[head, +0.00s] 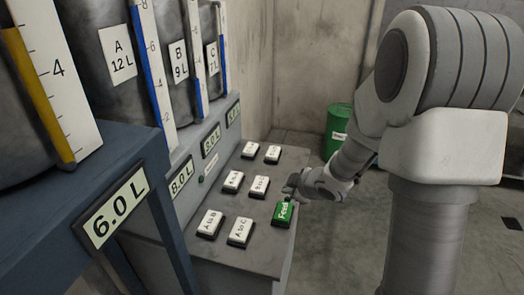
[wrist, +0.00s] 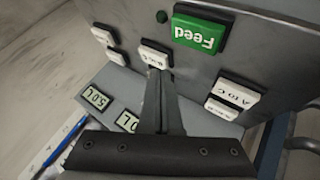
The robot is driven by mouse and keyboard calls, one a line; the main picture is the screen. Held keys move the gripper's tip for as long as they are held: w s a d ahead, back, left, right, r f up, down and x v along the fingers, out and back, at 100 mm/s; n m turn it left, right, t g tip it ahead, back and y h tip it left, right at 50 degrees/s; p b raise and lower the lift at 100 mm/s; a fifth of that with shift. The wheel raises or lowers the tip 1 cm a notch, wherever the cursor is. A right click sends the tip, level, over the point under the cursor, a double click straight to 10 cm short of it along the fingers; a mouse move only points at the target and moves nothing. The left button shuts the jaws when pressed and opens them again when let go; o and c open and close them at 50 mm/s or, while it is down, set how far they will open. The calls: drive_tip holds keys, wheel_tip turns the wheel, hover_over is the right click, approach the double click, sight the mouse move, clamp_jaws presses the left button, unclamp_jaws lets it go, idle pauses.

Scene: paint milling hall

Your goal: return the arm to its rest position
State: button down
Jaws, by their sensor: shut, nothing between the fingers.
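My gripper (head: 290,188) is over the right side of the button panel (head: 262,255), just behind the green Feed button (head: 284,212). In the wrist view my gripper (wrist: 159,78) has its fingers together with nothing between them. The fingertips overlap a white button there, and I cannot tell whether they touch the panel. The Feed button (wrist: 198,36) is beside them in that view. My arm reaches in from the right in the head view, bent at the elbow.
White buttons, including A to B (head: 210,222) and A to C (head: 241,231), sit on the panel. A green drum (head: 337,132) stands behind. The floor at right looks mostly clear.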

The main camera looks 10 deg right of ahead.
drive_tip(key=s+d+r+m+h, duration=0.3)
drive_tip(key=s+r+m, duration=0.15)
drive_tip(key=r, duration=0.25)
drive_tip(key=s+d+r+m+h, duration=0.2)
drive_tip(key=s+r+m, duration=0.1)
drive_tip(key=s+r, duration=0.3)
drive_tip(key=s+a+r+m+g+y, duration=0.1)
drive_tip(key=s+a+r+m, duration=0.1)
drive_tip(key=s, duration=0.6)
drive_tip(key=s+a+r+m+g+y, duration=0.1)
drive_tip(key=s+a+r+m+g, duration=0.1)
drive_tip(key=s, duration=0.6)
drive_tip(key=shift+s+a+r+m, duration=0.4)
drive_tip(key=shift+a+m, duration=0.25)
drive_tip(key=shift+a, duration=0.3)
drive_tip(key=shift+a, duration=0.2)
